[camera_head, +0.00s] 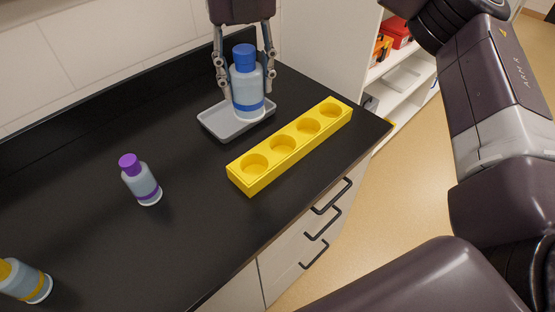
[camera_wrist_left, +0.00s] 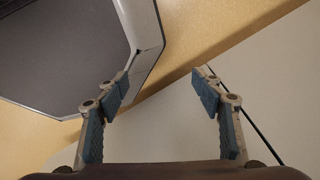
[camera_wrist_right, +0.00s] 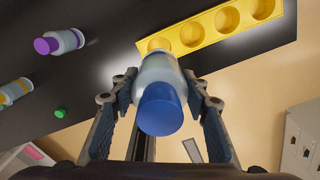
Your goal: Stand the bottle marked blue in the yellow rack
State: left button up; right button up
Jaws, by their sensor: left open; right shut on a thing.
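The blue-capped bottle (camera_head: 247,85), with a blue band, is upright between the fingers of my right gripper (camera_head: 246,82). Its base shows over the grey tray (camera_head: 222,129); I cannot tell whether it touches. In the right wrist view the blue cap (camera_wrist_right: 160,109) faces the camera, and my right gripper (camera_wrist_right: 160,88) is shut on the bottle body. The yellow rack (camera_head: 240,180) lies to the right of the tray, with a row of several round holes, all empty. It also shows in the right wrist view (camera_wrist_right: 208,28). My left gripper (camera_wrist_left: 160,84) is open and empty.
A purple-capped bottle (camera_head: 141,181) stands on the black counter (camera_head: 150,250) left of the rack. A yellow-capped bottle (camera_head: 24,281) is at the lower left. A small green thing (camera_wrist_right: 60,113) shows in the right wrist view. Open shelves (camera_head: 402,85) stand beyond the counter's right end.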

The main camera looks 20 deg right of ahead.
aim_at(249, 116)
jog(key=f+p, duration=0.1)
jog(key=f, duration=0.7)
jog(key=shift+s+a+f+p, duration=0.1)
jog(key=shift+s+a+p, duration=0.1)
jog(key=shift+p, duration=0.2)
notch_tip(249, 116, down, 10)
jog(key=shift+w+f+p, duration=0.15)
jog(key=shift+f+p, duration=0.05)
jog(key=shift+p, duration=1)
jog(key=shift+d+f, duration=0.1)
jog(key=shift+f, duration=0.35)
pick_arm(q)
jog(key=r, duration=0.4)
jog(key=shift+s+a+r, duration=0.1)
jog(key=shift+s+a, duration=0.1)
jog(key=shift+a, duration=0.05)
